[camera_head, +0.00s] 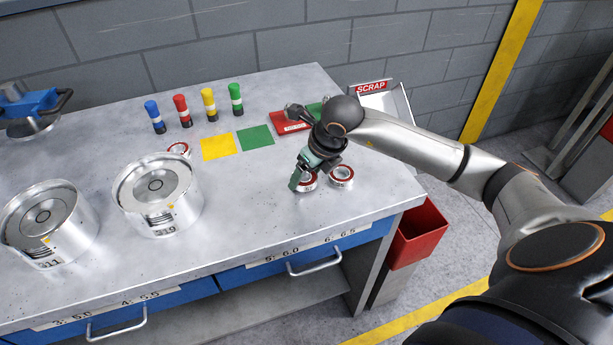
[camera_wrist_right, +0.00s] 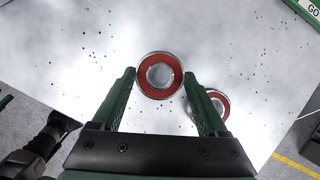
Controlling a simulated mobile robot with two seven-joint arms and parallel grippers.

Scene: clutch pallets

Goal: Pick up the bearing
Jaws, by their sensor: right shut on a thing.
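My right gripper (camera_head: 300,182) reaches down to the steel bench top and is shut on a bearing (camera_head: 309,182), a silver ring with a red seal. In the right wrist view this bearing (camera_wrist_right: 160,92) sits between the two green fingertips. I cannot tell whether it is clear of the bench. A second red-sealed bearing (camera_head: 342,176) lies just right of it; in the wrist view it is partly hidden behind the right finger. A third bearing (camera_head: 179,149) lies farther left, partly hidden behind a metal drum. My left gripper is out of view.
Two silver drums (camera_head: 158,197) (camera_head: 47,226) stand on the left of the bench. Several coloured markers (camera_head: 181,111) stand behind yellow (camera_head: 217,147) and green (camera_head: 255,138) squares. A SCRAP chute (camera_head: 385,101) is at the back right, and a red bin (camera_head: 419,234) is below the right edge.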

